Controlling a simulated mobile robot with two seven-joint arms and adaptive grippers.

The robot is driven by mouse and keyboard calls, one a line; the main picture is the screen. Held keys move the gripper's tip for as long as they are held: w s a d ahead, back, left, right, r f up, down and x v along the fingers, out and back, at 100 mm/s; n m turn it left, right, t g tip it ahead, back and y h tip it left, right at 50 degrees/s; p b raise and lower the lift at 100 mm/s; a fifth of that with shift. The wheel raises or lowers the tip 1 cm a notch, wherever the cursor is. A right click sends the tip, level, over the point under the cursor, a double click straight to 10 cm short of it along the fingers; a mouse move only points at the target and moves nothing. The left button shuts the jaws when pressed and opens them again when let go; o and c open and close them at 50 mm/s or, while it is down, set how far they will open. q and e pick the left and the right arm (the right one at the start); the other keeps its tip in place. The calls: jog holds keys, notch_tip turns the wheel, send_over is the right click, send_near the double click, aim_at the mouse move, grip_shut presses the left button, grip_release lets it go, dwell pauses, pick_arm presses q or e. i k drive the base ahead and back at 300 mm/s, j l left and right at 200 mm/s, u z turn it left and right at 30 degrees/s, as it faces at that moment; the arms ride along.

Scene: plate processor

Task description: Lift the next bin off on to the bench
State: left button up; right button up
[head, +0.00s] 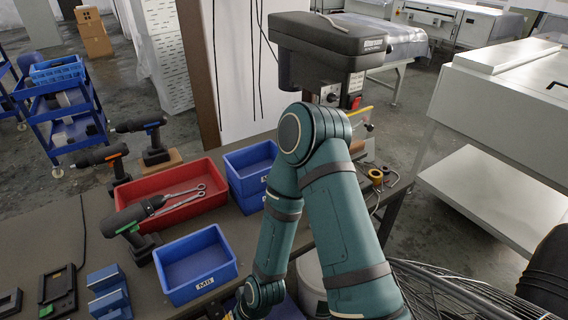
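A blue bin (194,281) with a label on its front sits by itself at the front edge of the bench (85,215). It looks empty. Farther back, a blue bin (250,158) sits on top of another blue bin (249,203) in a stack, beside the red bin. My teal arm, which appears to be the right one, rises from the bottom and folds down in front of the stack's right side. Its wrist is at the bottom edge, right of the front bin.
A red bin (170,212) holds wrenches (178,200). Several cordless drills stand on the bench at left, near a black charger (58,290) and a blue block (107,292). A drill press (325,45) stands behind. A wire basket (450,290) is at lower right.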

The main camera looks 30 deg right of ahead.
aim_at(247, 168)
jog(key=i+z, duration=0.1)
jog(key=z, duration=0.25)
jog(key=i+j+z, duration=0.1)
jog(key=z, duration=0.25)
jog(key=i+j+z, duration=0.1)
jog(key=z, duration=0.25)
